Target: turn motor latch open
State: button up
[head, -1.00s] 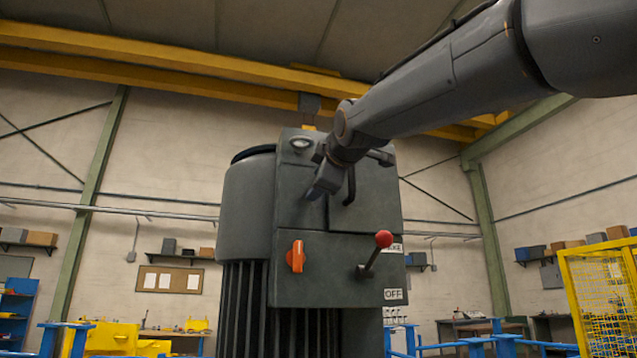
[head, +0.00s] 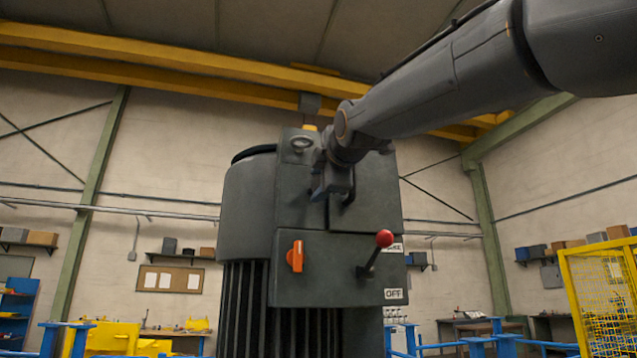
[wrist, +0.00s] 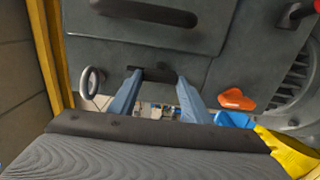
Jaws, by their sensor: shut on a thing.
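The motor housing (head: 325,265) is a tall grey box with cooling fins below and a closed upper door panel (head: 375,205). My gripper (head: 330,190) is at the left edge of that panel. In the wrist view, my gripper (wrist: 156,78) has its two blue-grey fingers on either side of a small dark latch (wrist: 157,73) at the panel edge and is shut on it. The latch is hidden behind my gripper in the head view. A dark bar handle (wrist: 150,12) sits on the panel, clear of the fingers.
Below the panel are an orange switch (head: 296,256) and a red-knobbed lever (head: 376,252) beside an OFF label (head: 393,294). A metal ring (head: 302,143) is close to my wrist. A yellow mesh fence (head: 600,300) stands at the right.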

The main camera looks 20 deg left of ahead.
jog(key=o, duration=1)
jog(key=shift+o, duration=0.2)
jog(key=b+v, duration=0.3)
jog(key=v, duration=0.5)
jog(key=shift+a, duration=0.1)
